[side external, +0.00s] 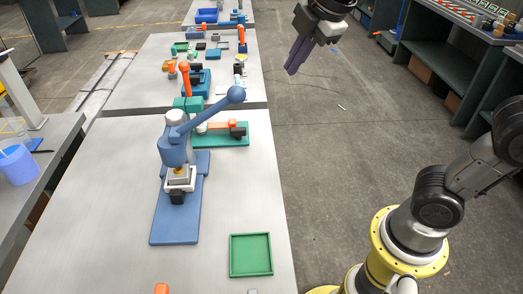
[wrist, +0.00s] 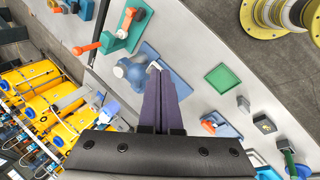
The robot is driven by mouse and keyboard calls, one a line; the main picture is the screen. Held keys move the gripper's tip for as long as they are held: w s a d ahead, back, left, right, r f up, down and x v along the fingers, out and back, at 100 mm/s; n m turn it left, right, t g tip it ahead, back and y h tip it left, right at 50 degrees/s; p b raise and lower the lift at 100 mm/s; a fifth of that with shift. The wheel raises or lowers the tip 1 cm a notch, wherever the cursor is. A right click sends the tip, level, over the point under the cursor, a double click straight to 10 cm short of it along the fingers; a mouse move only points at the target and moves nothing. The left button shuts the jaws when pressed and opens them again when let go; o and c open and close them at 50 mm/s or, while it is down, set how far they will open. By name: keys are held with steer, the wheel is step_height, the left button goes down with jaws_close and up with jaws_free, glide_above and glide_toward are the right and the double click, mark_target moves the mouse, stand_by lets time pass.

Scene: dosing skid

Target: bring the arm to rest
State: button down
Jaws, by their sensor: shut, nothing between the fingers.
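My gripper (side external: 290,70) is in the upper middle of the side view, with its purple fingers pointing down. It is shut and empty, up in the air over the floor to the right of the table. In the wrist view my gripper (wrist: 154,72) shows its two fingers pressed together, with nothing between them. Nothing touches it.
A blue press-like device with a ball-ended lever (side external: 236,95) stands on the grey table (side external: 115,200). A green tray (side external: 251,255) lies empty near the table's right edge. A green base with an orange-handled part (side external: 222,141) sits behind. Open floor (side external: 350,130) lies right of the table.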

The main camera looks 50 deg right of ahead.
steer(key=s+d+f+m, duration=0.1)
steer(key=s+f+m, duration=0.4)
steer(key=s+m, duration=0.2)
steer(key=s+d+f+m, duration=0.2)
steer(key=s+f+m, duration=0.2)
steer(key=s+m, duration=0.4)
steer(key=shift+s+f+y, duration=0.3)
steer(key=shift+s+f, duration=0.1)
steer(key=shift+s, duration=0.05)
